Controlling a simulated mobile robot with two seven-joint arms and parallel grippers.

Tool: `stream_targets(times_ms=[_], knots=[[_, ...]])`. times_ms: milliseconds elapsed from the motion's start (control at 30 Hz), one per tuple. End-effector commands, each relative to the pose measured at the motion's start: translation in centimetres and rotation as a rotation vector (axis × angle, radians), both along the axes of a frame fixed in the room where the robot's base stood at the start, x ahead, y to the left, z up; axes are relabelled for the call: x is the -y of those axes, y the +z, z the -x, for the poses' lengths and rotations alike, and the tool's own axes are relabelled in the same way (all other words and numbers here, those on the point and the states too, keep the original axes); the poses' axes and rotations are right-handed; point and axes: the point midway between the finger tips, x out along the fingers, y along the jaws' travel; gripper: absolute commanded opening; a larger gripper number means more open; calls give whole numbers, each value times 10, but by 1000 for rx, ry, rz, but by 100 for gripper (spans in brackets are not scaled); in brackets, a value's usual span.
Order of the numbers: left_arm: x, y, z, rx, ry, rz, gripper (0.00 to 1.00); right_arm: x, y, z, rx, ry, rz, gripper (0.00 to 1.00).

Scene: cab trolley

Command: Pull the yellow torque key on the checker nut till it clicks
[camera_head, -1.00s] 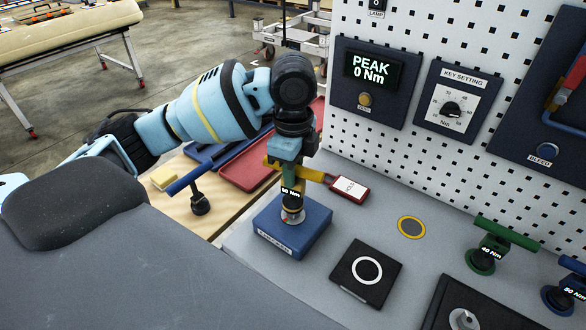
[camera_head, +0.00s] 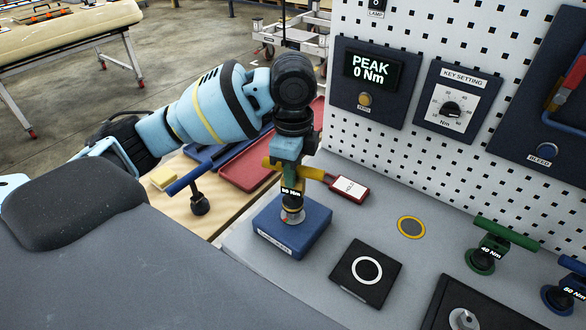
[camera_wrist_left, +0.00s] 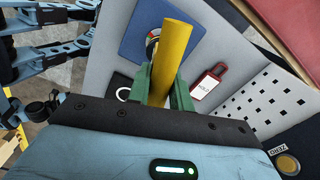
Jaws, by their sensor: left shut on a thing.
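The yellow torque key (camera_head: 315,173) stands on the checker nut of the blue checker block (camera_head: 300,239). Its label reads what looks like 50 or 60 Nm. My left gripper (camera_head: 289,165) is shut on the key's yellow bar from above and hides part of it. In the left wrist view the yellow bar (camera_wrist_left: 174,50) runs between the green fingers, with the blue block (camera_wrist_left: 138,28) beneath. The peak display (camera_head: 370,70) reads 0 Nm. My right gripper does not clearly show in the head view.
A red tag marked HOLD (camera_head: 348,187) lies beside the key. A green key (camera_head: 493,243) and a blue key (camera_head: 570,289) stand at the right. A black pad with a white ring (camera_head: 366,270) lies in front. The pegboard (camera_head: 460,40) rises behind. A blue-handled key (camera_head: 196,190) stands at the left.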

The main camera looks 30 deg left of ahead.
Motion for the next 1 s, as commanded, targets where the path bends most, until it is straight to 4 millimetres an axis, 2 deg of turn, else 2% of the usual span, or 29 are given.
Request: stream_targets(times_ms=[533,1000], knots=[[0,0,0,1,0,1,0,3,0,0,1,7,9,36],[0,-9,0,1,0,0,0,1,0,0,1,3,3,36]])
